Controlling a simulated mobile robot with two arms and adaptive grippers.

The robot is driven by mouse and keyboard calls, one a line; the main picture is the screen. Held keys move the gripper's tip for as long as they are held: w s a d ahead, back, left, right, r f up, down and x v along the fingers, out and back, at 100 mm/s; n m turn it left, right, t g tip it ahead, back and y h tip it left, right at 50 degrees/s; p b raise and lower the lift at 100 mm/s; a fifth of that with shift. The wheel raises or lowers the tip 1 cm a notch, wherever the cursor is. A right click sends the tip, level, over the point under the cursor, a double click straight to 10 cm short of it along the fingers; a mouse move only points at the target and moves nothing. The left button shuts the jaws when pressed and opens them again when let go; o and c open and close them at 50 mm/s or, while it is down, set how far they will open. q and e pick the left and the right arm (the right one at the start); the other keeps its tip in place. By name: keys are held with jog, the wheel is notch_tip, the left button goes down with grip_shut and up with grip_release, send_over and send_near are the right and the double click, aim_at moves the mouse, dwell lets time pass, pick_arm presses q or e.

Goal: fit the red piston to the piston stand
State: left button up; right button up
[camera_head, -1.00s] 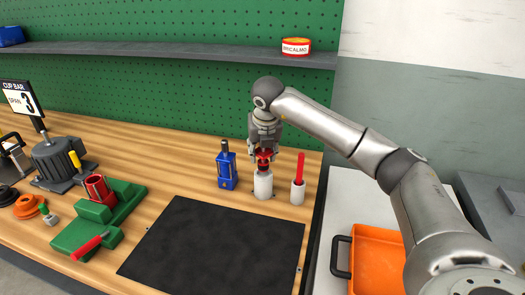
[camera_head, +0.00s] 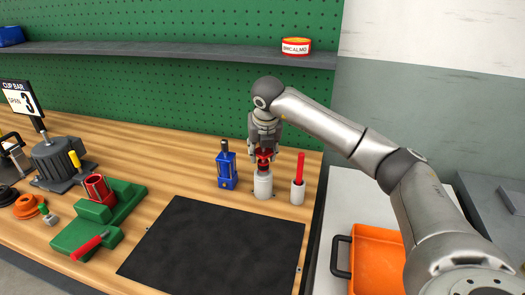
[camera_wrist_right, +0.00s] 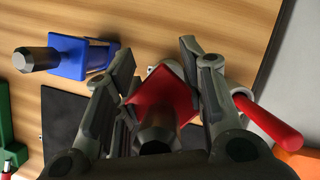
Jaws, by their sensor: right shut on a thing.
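The red piston (camera_head: 264,161) is between the fingers of my right gripper (camera_head: 264,152), which is shut on it. In the right wrist view the piston shows as a red square block (camera_wrist_right: 168,98) with a dark rod (camera_wrist_right: 156,130) toward the camera, between the fingers of my right gripper (camera_wrist_right: 160,95). The white piston stand (camera_head: 263,187) stands upright directly below the piston in the head view. Whether the piston touches it, I cannot tell; the piston hides most of the stand in the wrist view. My left gripper is not in view.
A blue piston-like block (camera_head: 227,171) stands close on the left. A white holder (camera_head: 298,194) with a red-handled tool (camera_head: 300,167) is close on the right. A black mat (camera_head: 215,245) lies bare in front. A green fixture (camera_head: 95,228) is farther left.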

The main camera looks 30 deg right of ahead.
jog(key=shift+f+b, duration=0.55)
jog(key=shift+f, duration=0.35)
jog(key=o, duration=1.2)
jog(key=shift+r, duration=0.1)
jog(key=v, duration=1.2)
jog(key=shift+a, duration=0.1)
